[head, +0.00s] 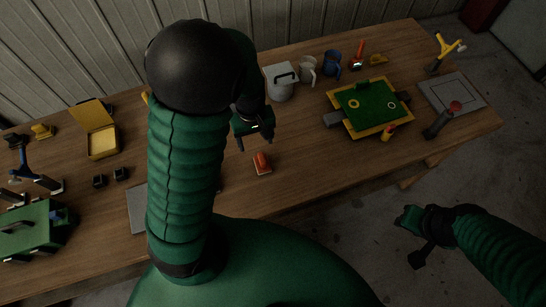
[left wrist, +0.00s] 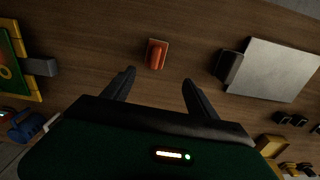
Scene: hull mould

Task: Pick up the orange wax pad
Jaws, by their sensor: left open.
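The orange wax pad (head: 261,162) lies on the wooden table near its front edge, in the middle of the head view. In the left wrist view the pad (left wrist: 156,54) shows as an orange top on a paler base, beyond the fingertips and roughly between their lines. My left gripper (head: 255,144) is open and empty above the table, just behind the pad in the head view and apart from it. Its two dark fingers (left wrist: 157,78) are spread in the left wrist view. My right gripper (head: 414,236) hangs beyond the table's front edge at the lower right; its jaws are unclear.
A green mould with a yellow frame (head: 370,107) stands to the right. A grey pot (head: 281,82) and mugs (head: 331,63) stand behind. A yellow open box (head: 102,141) is at left. A grey plate (left wrist: 272,69) and dark block (left wrist: 228,66) lie near the pad. Bare wood surrounds it.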

